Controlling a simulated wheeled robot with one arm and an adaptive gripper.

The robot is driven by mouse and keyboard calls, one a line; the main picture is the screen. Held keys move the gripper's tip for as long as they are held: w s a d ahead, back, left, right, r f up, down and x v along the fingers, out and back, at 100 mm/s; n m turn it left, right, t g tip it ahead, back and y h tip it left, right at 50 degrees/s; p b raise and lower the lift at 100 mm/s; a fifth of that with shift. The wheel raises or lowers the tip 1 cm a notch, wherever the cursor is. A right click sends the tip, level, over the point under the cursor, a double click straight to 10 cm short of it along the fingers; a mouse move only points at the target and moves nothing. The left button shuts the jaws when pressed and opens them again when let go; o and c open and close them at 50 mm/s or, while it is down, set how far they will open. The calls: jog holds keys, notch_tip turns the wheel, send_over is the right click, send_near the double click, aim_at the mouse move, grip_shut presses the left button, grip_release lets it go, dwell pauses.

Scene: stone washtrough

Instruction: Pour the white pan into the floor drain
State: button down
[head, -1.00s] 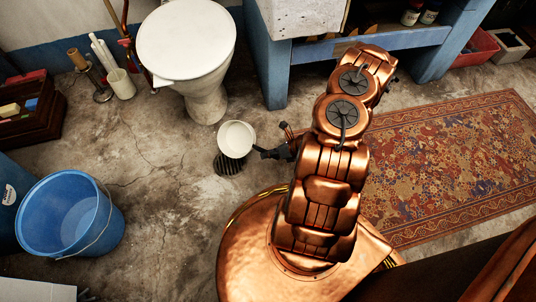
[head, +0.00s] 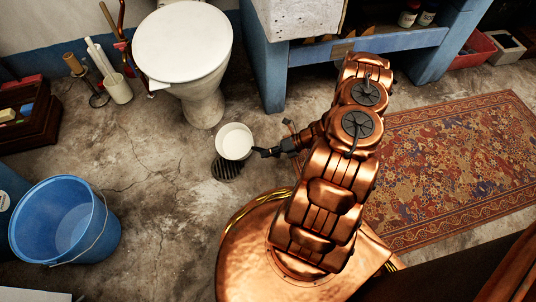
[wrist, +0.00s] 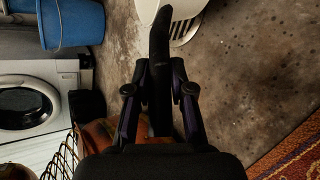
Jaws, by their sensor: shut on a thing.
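The white pan (head: 234,136) is held above the floor, beside and partly over the floor drain (head: 226,172), a dark round slotted grate. Its dark handle points right, into my gripper (head: 264,152), which is shut on it. The pan looks close to level, with its white inside showing; I cannot tell what it holds. In the wrist view, the black handle (wrist: 160,62) runs up between the fingers of my gripper (wrist: 160,92). Only part of the white pan (wrist: 148,10) shows at the top edge, with the slotted drain (wrist: 184,30) below right of it.
A white toilet (head: 183,45) stands behind the pan. A blue bucket (head: 65,222) is at the left. A blue bench frame (head: 268,75) rises behind my arm, and a patterned rug (head: 465,165) lies right. Bare concrete floor lies between bucket and drain.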

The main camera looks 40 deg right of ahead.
jog(key=y+b, duration=0.1)
jog(key=f+m+y+b, duration=0.1)
jog(key=b, duration=0.1)
jog(key=d+f+m+y+b, duration=0.1)
jog(key=shift+w+d+f+g, duration=0.1)
jog(key=shift+w+g, duration=0.25)
jog(key=shift+g, duration=0.05)
dwell(0.4)
